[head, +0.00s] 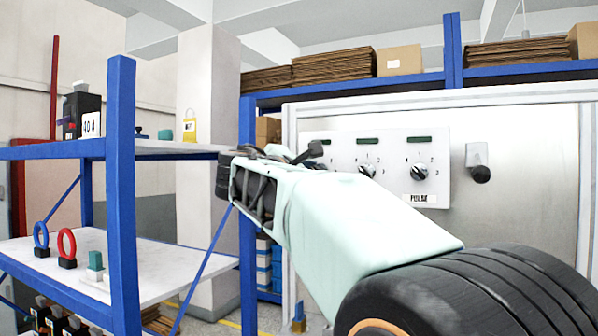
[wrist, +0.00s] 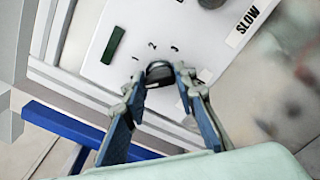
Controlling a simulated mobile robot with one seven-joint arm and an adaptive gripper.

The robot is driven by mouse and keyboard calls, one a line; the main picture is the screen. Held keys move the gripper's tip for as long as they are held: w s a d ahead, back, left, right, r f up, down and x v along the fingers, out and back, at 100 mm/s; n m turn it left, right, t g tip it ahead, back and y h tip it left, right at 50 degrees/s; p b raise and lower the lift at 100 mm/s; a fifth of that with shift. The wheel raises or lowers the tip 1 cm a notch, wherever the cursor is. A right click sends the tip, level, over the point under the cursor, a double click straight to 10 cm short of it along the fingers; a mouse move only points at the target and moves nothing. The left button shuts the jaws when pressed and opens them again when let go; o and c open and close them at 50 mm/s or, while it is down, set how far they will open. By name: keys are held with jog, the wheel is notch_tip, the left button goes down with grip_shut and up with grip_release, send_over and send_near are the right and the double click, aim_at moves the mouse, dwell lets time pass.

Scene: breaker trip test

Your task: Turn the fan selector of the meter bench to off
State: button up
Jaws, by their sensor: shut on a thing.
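The white control panel (head: 437,150) is on the meter bench and carries a row of dials. In the wrist view, my gripper (wrist: 160,72) is shut on a dark round selector knob (wrist: 159,75), a finger on each side. The marks 1, 2 and 3 show beside this knob; its pointer and its label are mostly hidden by the fingers, so I cannot read its setting. In the head view my gripper (head: 300,155) is at the panel's left end and hides that knob. The middle knob (head: 367,169) and the right knob (head: 418,171), labelled PULSE, are free.
A neighbouring knob (wrist: 211,2) with a SLOW label (wrist: 246,20) is close by. A black handle (head: 480,174) sticks out right of the panel. A blue-framed shelf (head: 122,190) with rings and small devices stands at the left, near my gripper.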

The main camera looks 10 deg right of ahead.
jog(key=o, duration=1.1)
jog(key=v, duration=0.7)
jog(key=shift+s+a, duration=0.15)
jog(key=shift+s, duration=0.1)
jog(key=shift+f, duration=0.1)
